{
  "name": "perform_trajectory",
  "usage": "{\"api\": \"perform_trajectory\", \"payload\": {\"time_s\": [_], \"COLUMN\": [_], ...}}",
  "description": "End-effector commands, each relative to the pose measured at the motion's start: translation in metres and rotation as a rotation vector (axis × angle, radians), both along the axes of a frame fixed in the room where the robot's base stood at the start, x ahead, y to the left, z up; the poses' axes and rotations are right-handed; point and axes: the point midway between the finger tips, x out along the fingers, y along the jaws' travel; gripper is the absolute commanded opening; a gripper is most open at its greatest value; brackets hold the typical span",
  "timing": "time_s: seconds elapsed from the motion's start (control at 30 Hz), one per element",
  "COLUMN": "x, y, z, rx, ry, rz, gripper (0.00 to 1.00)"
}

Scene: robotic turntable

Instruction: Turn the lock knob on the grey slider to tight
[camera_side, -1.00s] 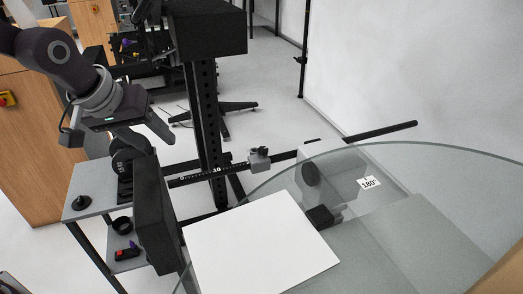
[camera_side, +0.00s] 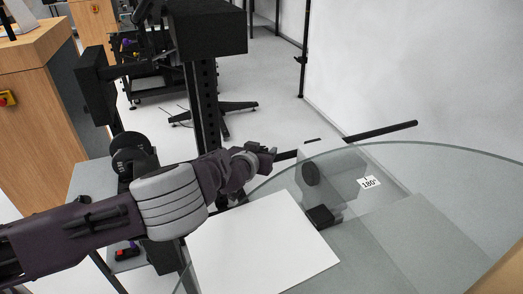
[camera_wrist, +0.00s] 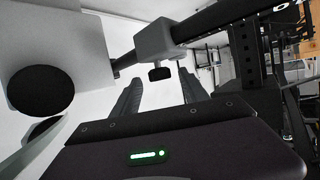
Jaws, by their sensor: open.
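The grey slider (camera_wrist: 157,40) sits on a black rail (camera_wrist: 205,20) in the wrist view. Its small black lock knob (camera_wrist: 160,73) points toward my gripper. My gripper (camera_wrist: 162,78) is open, with one finger on each side of the knob in that view. A gap shows between the knob and each finger, and I see no contact. In the side view my gripper (camera_side: 268,154) is at the slider's place on the rail and hides the slider and knob. The knob's setting cannot be read.
A glass turntable disc (camera_side: 420,165) with a white sheet (camera_side: 255,245) lies in front of the rail. A white block with a black disc (camera_wrist: 40,90) stands left of the fingers in the wrist view. A black column (camera_side: 205,100) rises behind my gripper.

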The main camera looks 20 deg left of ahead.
Motion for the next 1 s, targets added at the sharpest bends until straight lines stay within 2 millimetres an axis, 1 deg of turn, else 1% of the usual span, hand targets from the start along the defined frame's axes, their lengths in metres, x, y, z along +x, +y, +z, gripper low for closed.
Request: {"api": "perform_trajectory", "payload": {"time_s": [0.1,0.27,0.3,0.37,0.4,0.47,0.5,0.57,0.83,1.0], "x": [0.0051,0.0052,0.0052,0.0051,0.0051,0.005,0.005,0.005,0.0051,0.0051], "y": [0.0013,0.0013,0.0014,0.0014,0.0013,0.0014,0.0014,0.0014,0.0021,0.0039], "z": [-0.0027,-0.0027,-0.0026,-0.0026,-0.0026,-0.0025,-0.0025,-0.0024,-0.0018,-0.0018], "rx": [0.001,0.001,0.001,0.001,0.001,0.001,0.001,0.001,0.0,-0.003], "ry": [0.001,0.002,0.002,0.002,0.002,0.002,0.002,0.002,0.001,0.002], "rz": [0.002,0.002,0.002,0.002,0.002,0.002,0.002,0.002,-0.017,-0.088], "gripper": [0.52,0.52,0.5,0.38,0.3,0.19,0.11,0.0,0.0,0.0]}}
